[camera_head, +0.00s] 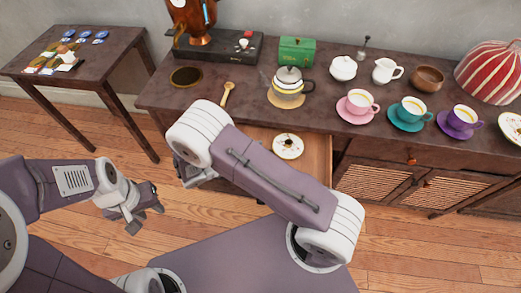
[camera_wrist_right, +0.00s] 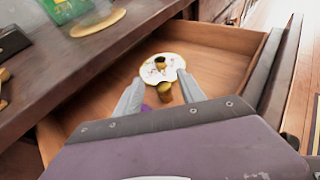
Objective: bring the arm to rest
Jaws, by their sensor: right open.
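My right arm (camera_head: 270,180) reaches across the middle of the head view, over the open drawer (camera_head: 318,165). My right gripper (camera_wrist_right: 160,92) is open in the wrist view, with its two fingers apart above the drawer. A small gold-brown object (camera_wrist_right: 165,92) shows between the fingers, and I cannot tell whether anything touches it. In the head view the right fingertips are mostly hidden by the arm. My left gripper (camera_head: 146,212) hangs at the left, over the floor, clear of both tables. Its finger gap is unclear.
A decorated plate (camera_head: 288,146) lies in the drawer. The dark sideboard (camera_head: 225,75) holds a teapot (camera_head: 288,82), wooden spoon (camera_head: 227,93), green box (camera_head: 296,51), pink cup (camera_head: 360,101), teal cup (camera_head: 411,108) and purple cup (camera_head: 462,117). A side table (camera_head: 105,62) stands left. Floor between tables is open.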

